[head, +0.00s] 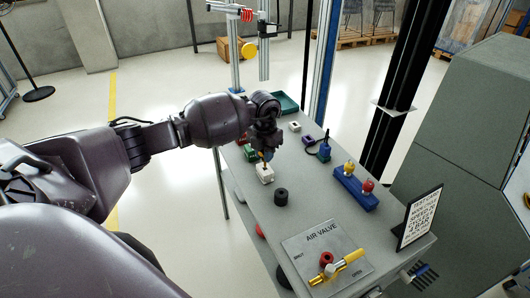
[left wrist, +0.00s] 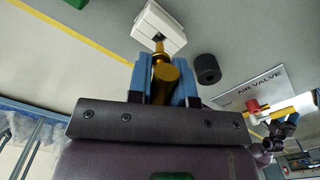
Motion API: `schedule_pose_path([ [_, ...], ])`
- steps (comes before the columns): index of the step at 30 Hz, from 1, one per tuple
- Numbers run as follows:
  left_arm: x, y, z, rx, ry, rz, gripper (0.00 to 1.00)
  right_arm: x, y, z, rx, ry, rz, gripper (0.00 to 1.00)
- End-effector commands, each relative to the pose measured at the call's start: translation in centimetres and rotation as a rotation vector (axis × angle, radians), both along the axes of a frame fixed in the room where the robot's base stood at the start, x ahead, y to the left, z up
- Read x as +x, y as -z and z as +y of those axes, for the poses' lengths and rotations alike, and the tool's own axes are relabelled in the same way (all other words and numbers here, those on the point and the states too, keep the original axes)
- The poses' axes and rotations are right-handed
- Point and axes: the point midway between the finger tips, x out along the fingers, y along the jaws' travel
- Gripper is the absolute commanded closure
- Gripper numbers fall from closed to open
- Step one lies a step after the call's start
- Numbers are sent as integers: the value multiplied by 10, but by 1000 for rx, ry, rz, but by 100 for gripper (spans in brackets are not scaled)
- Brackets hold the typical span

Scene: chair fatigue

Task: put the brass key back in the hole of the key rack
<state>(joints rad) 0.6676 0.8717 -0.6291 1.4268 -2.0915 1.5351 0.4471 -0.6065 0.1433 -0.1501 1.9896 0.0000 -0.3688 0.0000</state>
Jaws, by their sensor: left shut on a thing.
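My left gripper (head: 266,150) is over the table and shut on the brass key (left wrist: 163,72), which also shows in the head view (head: 267,157). In the left wrist view the key sits between the blue finger pads (left wrist: 162,85), its narrow end pointing at a white block (left wrist: 158,28) with a dark hole. The key's tip is at this hole; I cannot tell whether it is inside. In the head view the white block (head: 264,176) stands right below the gripper. A blue rack (head: 352,188) with yellow and red knobs stands farther right. I cannot tell which is the key rack.
A black cylinder (head: 281,197) stands close to the white block. An air valve plate (head: 304,247) with a yellow handle and a black sign (head: 418,217) are at the near end. A blue device (head: 324,151) and small blocks stand farther back.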

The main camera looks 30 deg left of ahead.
Motion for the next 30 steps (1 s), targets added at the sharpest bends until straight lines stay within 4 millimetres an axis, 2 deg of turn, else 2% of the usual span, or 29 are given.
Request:
schedule_pose_path([
  [7,0,6,0,1,0,1,100,-4,6,0,0,1,11,34],
  [22,0,16,0,1,0,0,100,6,5,1,0,-4,-7,34],
  [30,0,21,0,0,0,0,100,4,9,1,0,-4,-3,34],
])
